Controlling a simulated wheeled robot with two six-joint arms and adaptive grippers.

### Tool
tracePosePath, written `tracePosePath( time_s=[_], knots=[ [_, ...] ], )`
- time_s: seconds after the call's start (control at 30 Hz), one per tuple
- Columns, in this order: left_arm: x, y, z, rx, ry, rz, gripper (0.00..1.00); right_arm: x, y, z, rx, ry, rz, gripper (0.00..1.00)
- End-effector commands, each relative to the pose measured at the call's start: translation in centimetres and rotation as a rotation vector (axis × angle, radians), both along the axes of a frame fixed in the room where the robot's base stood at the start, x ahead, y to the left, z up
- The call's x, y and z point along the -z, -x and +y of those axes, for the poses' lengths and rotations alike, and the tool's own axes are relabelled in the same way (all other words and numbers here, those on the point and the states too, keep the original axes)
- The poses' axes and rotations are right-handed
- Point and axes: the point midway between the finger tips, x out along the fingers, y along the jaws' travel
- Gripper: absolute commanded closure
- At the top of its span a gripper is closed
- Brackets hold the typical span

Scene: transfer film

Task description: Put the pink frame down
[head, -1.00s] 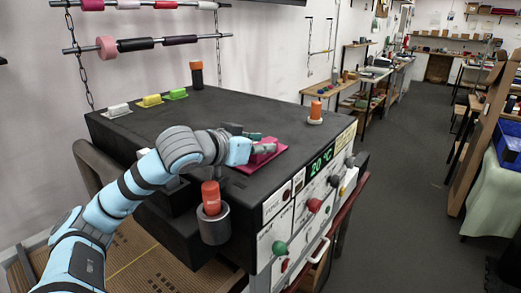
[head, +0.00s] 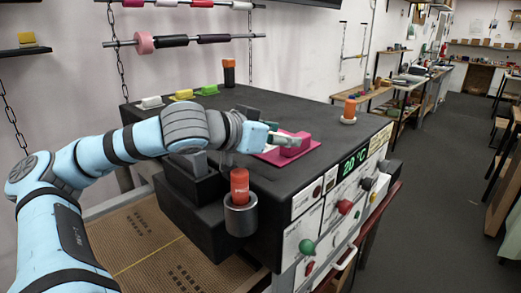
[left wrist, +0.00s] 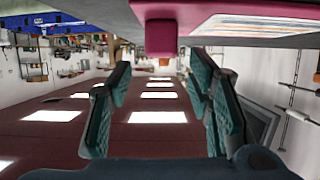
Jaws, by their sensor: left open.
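The pink frame (head: 293,146) is a flat magenta plate with a raised block-like handle. It lies flat on the black top of the machine (head: 322,112), near the front edge. In the left wrist view, which is upside down, the pink handle (left wrist: 160,38) hangs from the top of the picture. My left gripper (head: 286,139) is open, just to the left of the handle. In the left wrist view its two green-padded fingers (left wrist: 160,78) are spread wide, with the handle apart from them, ahead of the gap. My right gripper is not in view.
Small white, yellow and green frames (head: 182,95) stand at the back left. An orange spool (head: 349,111) stands at the right corner. Open machine top lies behind the pink frame.

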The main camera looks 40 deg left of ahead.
Motion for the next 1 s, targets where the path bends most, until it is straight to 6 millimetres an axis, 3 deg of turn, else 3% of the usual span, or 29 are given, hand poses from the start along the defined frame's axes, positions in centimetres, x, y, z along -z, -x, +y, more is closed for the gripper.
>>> tracePosePath(
  time_s=[0.03,0.1,0.33,1.0],
  knots=[
    [0.9,0.9,-0.2,0.003,-0.006,-0.004,0.54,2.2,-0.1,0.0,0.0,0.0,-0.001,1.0],
    [0.3,2.5,-0.3,0.009,-0.006,-0.009,0.54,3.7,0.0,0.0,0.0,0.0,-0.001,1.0],
    [-1.9,6.3,0.1,-0.001,-0.003,-0.013,0.54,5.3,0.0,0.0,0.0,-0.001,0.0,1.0],
    [-2.3,6.7,0.1,-0.006,0.001,-0.01,0.54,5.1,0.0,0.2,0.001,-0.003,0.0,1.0]
  ],
)
